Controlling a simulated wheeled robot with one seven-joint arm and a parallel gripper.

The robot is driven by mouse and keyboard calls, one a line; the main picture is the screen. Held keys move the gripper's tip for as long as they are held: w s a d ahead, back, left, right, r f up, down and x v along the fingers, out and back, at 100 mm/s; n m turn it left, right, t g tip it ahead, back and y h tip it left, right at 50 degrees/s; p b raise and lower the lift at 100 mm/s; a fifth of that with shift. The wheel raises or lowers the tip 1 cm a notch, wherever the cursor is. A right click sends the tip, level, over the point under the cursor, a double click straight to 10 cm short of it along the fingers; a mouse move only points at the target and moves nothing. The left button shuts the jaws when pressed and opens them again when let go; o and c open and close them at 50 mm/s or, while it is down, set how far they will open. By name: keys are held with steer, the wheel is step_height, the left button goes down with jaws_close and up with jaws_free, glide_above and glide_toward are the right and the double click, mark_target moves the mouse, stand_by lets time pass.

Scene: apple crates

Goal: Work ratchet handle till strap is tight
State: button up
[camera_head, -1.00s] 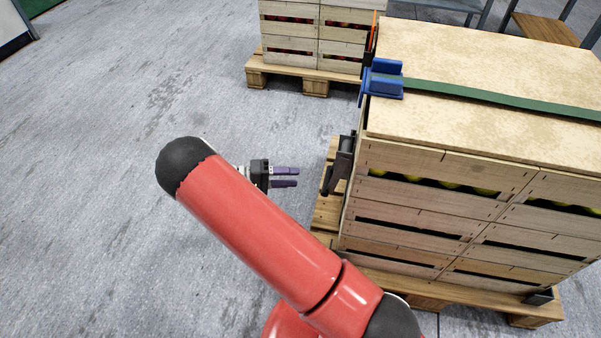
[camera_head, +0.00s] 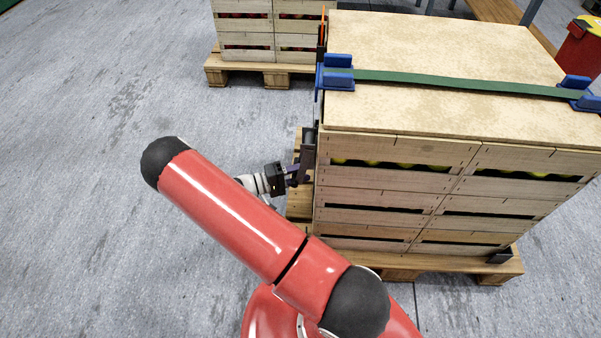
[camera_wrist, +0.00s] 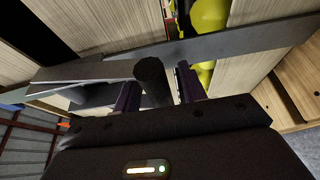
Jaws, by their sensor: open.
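The green strap (camera_head: 450,87) runs across the board on top of the crate stack, between blue corner protectors (camera_head: 337,72). The dark ratchet (camera_head: 309,148) hangs on the stack's left side. My gripper (camera_head: 296,172) is at the ratchet's lower part, its purple fingers partly hidden. In the wrist view, my gripper (camera_wrist: 160,88) is open, with one purple finger on each side of a dark round bar (camera_wrist: 151,80), which looks like the ratchet handle's grip. Grey metal plates (camera_wrist: 230,45) of the ratchet cross in front. I cannot tell whether the fingers touch the bar.
The wooden crates (camera_head: 385,148) with yellow-green fruit stand on a pallet (camera_head: 400,262) right beside my gripper. A second crate stack (camera_head: 245,40) stands behind at the left. A red bin (camera_head: 577,52) is at the far right. The floor at left is clear.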

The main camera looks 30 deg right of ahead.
jaws_close()
steer(key=shift+w+a, duration=0.1)
steer(key=shift+a, duration=0.05)
